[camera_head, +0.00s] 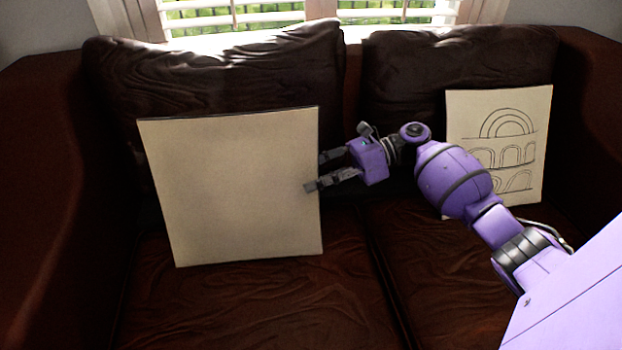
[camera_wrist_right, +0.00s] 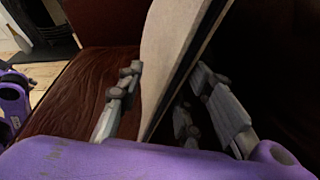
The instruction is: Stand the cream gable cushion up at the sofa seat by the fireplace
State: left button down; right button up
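A cream, square, flat panel-like cushion (camera_head: 230,190) stands on the left sofa seat, leaning slightly against the dark back cushion. Its visible face is blank, so I cannot make out a gable on it. My right gripper (camera_head: 316,172) is at its right edge, one finger in front of the face. In the right wrist view the panel's edge (camera_wrist_right: 178,75) lies between the open fingers (camera_wrist_right: 168,88), with gaps beside it. My left gripper is not in view in the head view. A second cream panel (camera_head: 500,125) with drawn arches leans on the right seat, partly behind my right arm.
The brown sofa (camera_head: 250,305) has two seats and high arms. Its front seat area is clear. A bright window (camera_head: 240,12) is behind it. A dark hearth-like structure (camera_wrist_right: 45,38) and pale floorboards show at the wrist view's upper left.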

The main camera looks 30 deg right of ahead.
jog(key=v, duration=1.1)
jog(key=shift+r, duration=0.15)
